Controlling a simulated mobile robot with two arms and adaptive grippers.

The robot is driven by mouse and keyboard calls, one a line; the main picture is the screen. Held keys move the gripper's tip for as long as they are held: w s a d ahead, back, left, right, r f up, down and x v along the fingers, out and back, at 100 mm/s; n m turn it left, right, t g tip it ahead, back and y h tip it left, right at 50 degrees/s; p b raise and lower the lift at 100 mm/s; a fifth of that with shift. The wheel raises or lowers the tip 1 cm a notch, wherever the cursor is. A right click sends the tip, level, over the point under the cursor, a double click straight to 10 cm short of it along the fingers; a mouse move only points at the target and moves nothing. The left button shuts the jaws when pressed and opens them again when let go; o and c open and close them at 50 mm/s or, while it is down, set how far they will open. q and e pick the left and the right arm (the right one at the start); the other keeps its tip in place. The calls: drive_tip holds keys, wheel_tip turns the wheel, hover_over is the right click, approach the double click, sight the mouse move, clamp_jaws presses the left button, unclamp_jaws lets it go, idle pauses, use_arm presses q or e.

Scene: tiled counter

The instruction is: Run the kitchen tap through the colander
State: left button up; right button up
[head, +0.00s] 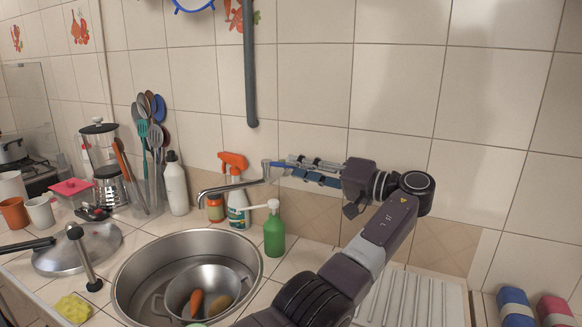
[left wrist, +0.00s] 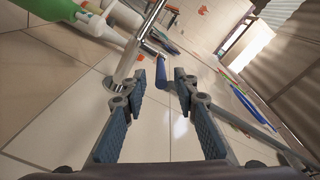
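The chrome tap (head: 232,187) reaches out over the round sink (head: 130,275), and no water shows under its spout. In the sink sits a metal colander (head: 232,278) holding an orange carrot (head: 196,302) and a brownish vegetable (head: 222,303). My left gripper (head: 283,171) is at the wall, just right of the tap's body, pointing left. In the left wrist view its fingers (left wrist: 162,78) are apart, with the tap (left wrist: 128,62) and its blue-marked lever (left wrist: 152,66) just beyond the tips. Contact cannot be told. My right gripper is not in view.
A green pump bottle (head: 274,232), a spray bottle (head: 237,205) and a jar (head: 215,208) stand behind the sink. A utensil holder (head: 150,190), a white bottle (head: 176,185) and a metal lid (head: 85,250) are left. A ribbed drainboard (head: 420,300) lies right.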

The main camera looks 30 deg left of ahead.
use_arm(q)
drive_tip(key=d, duration=0.4)
drive_tip(key=shift+d, duration=0.25)
